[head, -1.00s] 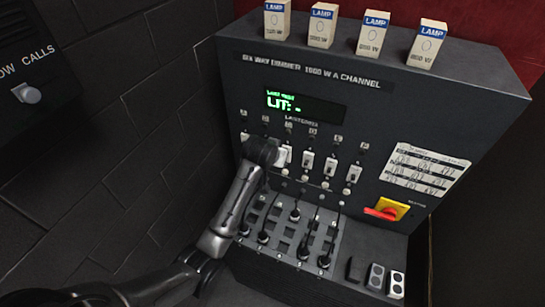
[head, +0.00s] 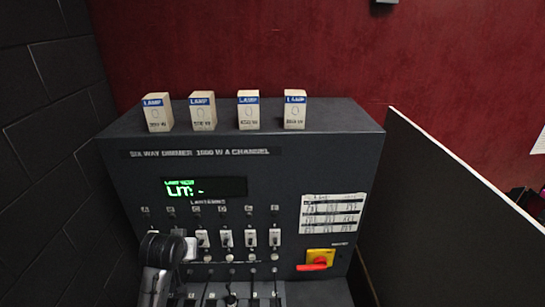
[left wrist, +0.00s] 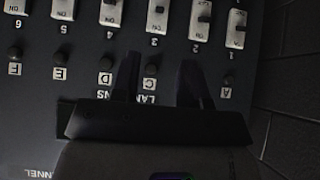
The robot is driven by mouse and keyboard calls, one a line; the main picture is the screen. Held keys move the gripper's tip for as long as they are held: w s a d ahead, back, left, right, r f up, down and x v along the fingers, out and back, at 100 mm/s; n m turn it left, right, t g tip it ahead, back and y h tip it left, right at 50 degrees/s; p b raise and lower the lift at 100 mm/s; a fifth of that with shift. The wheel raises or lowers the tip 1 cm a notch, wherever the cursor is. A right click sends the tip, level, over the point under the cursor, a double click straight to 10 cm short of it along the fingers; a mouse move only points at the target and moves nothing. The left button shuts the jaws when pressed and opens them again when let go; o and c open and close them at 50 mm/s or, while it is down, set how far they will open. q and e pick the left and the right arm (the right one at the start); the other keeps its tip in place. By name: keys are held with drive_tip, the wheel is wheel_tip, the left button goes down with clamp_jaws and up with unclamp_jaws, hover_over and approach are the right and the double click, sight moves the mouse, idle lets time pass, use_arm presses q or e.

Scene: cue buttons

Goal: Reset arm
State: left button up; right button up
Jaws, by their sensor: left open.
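My left arm comes up from the bottom left in the head view, and its gripper (head: 168,250) is in front of the left end of the switch row on the dimmer cabinet (head: 350,145). The fingertips are hard to make out there. In the left wrist view, my left gripper (left wrist: 160,82) is open and empty, with two dark fingers pointing at the panel. Beyond them is a row of white rocker switches (left wrist: 157,15), with small round knobs (left wrist: 150,86) and letters nearer. Contact with the panel cannot be told. My right gripper is out of view.
Several lamp boxes (head: 249,110) stand on the cabinet top. A lit green display (head: 204,187), a label card (head: 333,213) and a red rotary handle on a yellow plate (head: 320,258) are on its face. A black block wall (head: 50,130) is close on the left; a panel (head: 460,185) stands right.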

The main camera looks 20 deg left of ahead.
use_arm(q)
drive_tip(key=s+d+r+m+t, duration=0.3)
drive_tip(key=s+d+r, duration=0.2)
drive_tip(key=d+r, duration=0.2)
drive_tip(key=s+d+f+m+g+h, duration=0.1)
drive_tip(key=s+d+f+g, duration=0.2)
drive_tip(key=s+f, duration=0.9)
drive_tip(key=s+d+f+m+g+h, duration=0.1)
drive_tip(key=s+d+f+g, duration=0.3)
drive_tip(key=s+f, duration=0.8)
drive_tip(key=s+d, duration=0.2)
drive_tip(key=s, duration=0.5)
drive_tip(key=shift+d+m+h, duration=0.25)
drive_tip(key=shift+m+h, duration=0.15)
